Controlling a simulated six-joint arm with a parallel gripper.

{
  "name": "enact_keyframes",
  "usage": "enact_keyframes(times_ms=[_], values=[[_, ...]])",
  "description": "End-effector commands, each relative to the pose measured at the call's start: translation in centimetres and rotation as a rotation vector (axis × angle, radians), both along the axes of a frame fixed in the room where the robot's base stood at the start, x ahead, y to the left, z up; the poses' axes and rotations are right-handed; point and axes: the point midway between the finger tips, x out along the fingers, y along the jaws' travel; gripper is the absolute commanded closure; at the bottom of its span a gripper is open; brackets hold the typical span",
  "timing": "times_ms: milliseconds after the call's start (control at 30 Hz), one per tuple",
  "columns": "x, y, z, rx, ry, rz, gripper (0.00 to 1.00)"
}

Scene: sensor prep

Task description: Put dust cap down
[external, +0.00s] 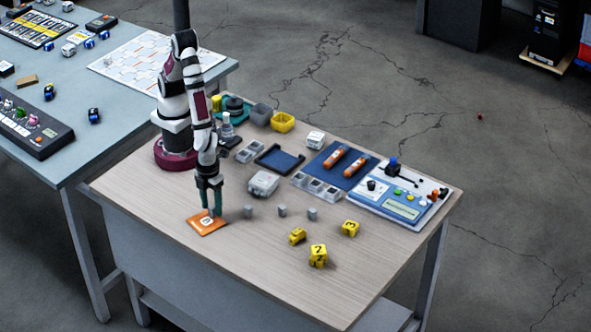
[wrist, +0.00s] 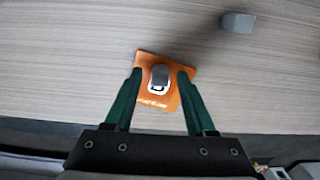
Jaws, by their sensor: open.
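My gripper (wrist: 159,88) is open and points down over a small orange mat (external: 207,227) near the front left of the wooden table. In the wrist view a grey dust cap (wrist: 160,74) sits on the orange mat (wrist: 146,61), over a white printed mark. The cap is between the two green fingers, with a gap visible on each side. In the external view the fingers mostly hide the cap.
Several grey blocks (external: 282,211) stand in a row right of the mat; one shows in the wrist view (wrist: 238,22). Yellow numbered pieces (external: 318,256) lie farther right. The table's front is clear.

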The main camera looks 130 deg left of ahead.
Motion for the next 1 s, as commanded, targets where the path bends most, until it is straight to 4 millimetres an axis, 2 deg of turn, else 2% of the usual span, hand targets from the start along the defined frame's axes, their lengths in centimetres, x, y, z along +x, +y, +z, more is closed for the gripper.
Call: enact_keyframes(times_ms=[400, 567, 667, 700, 767, 800, 900, 1000], values=[[0.1, -0.1, 9.9, -0.003, -0.005, 0.000, 0.44], [-0.1, 0.5, 12.0, 0.000, -0.004, 0.018, 0.44], [-1.6, 4.7, 14.9, 0.017, -0.014, 0.196, 0.44], [-3.0, 7.4, 16.3, 0.033, -0.019, 0.316, 0.44], [-5.8, 11.3, 17.9, 0.058, -0.029, 0.509, 0.44], [-7.9, 13.6, 18.7, 0.077, -0.035, 0.635, 0.44], [-12.8, 17.5, 19.5, 0.120, -0.053, 0.904, 0.44], [-15.6, 19.2, 19.5, 0.148, -0.064, 1.055, 0.44]])
